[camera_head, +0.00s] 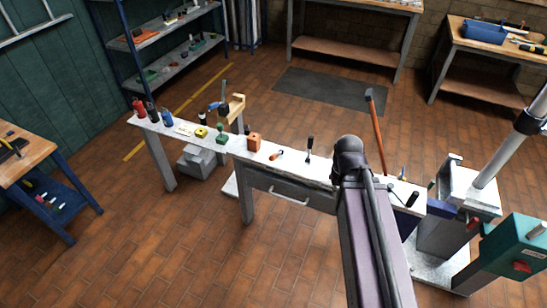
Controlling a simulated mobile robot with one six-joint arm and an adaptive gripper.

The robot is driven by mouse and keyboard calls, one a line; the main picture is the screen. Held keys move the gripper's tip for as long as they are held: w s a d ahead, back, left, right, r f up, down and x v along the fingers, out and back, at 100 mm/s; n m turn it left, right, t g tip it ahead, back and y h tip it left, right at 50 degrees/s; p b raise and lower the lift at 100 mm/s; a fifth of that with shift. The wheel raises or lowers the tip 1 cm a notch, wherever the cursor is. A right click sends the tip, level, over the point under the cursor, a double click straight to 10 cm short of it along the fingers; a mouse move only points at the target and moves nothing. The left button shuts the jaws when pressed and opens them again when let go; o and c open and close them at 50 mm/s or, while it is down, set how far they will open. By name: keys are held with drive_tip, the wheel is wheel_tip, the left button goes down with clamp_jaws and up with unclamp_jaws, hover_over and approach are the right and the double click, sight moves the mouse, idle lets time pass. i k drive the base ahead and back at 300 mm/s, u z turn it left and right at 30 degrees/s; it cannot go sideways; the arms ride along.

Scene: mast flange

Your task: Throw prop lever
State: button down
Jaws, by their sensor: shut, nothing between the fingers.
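A long orange-red lever-like bar (378,132) with a dark top end stands tilted just behind the right part of the narrow bench. It may be the prop lever, but I cannot be sure. Its lower end is hidden behind the bench and my arm. My arm reaches up from the bottom edge and ends in a dark rounded joint just left of the bar's lower part. I cannot make out gripper fingers anywhere. A pale tilted mast (508,150) with a dark collar rises from a grey bracket (470,190) at the right.
The narrow white bench (232,146) carries small tools and blocks, including an upright black handle (310,144). A teal box (510,240) with a red part stands at lower right. Wooden tables stand at left and back right. A dark mat (335,90) lies on open floor behind.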

sight(272, 157)
drive_tip(key=k, duration=1.25)
drive_tip(key=u, duration=0.35)
drive_tip(key=i, duration=0.8)
